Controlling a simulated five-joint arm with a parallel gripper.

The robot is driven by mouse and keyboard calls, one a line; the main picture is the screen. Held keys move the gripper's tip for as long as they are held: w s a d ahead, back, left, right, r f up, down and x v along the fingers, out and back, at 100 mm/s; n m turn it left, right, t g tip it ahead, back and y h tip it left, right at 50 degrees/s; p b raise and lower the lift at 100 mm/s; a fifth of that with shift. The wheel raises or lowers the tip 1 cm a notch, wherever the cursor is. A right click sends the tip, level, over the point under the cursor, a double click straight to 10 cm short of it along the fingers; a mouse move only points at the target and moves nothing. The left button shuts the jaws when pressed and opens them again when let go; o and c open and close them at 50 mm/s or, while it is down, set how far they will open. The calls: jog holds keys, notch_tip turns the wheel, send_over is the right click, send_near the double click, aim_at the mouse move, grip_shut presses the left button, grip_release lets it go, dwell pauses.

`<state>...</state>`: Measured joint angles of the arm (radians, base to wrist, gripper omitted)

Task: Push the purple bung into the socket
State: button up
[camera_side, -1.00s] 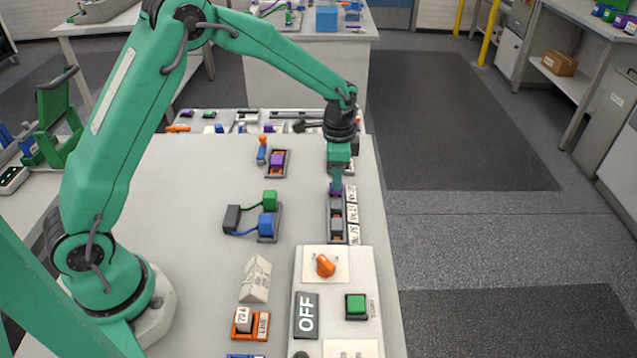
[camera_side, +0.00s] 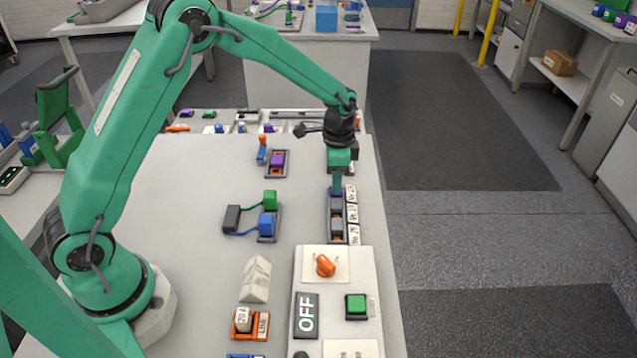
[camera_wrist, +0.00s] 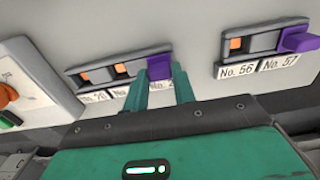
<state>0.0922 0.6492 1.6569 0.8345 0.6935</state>
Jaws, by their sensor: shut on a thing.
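The purple bung (camera_wrist: 158,67) is between the green fingertips of my gripper (camera_wrist: 160,82) in the wrist view, at the right end of a grey socket strip. In the side view the purple bung (camera_side: 336,194) shows as a small patch under my gripper (camera_side: 337,186), at the far end of the strip (camera_side: 337,216). My gripper is shut on it and points down. The socket beneath the bung is hidden, so I cannot tell how deep it sits. Two orange-floored sockets (camera_wrist: 122,69) on the strip show empty.
In the wrist view a second strip has an empty socket (camera_wrist: 236,44) labelled No. 56 and another purple piece (camera_wrist: 299,40) by No. 57. A switch panel with an orange knob (camera_side: 325,265) lies nearer the camera. Bare table (camera_side: 180,210) lies left of the strip.

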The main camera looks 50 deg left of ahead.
jog(key=shift+f, duration=0.15)
jog(key=o, duration=1)
notch_tip(320, 180, up, 8)
jog(key=shift+f, duration=0.2)
jog(key=shift+r, duration=0.15)
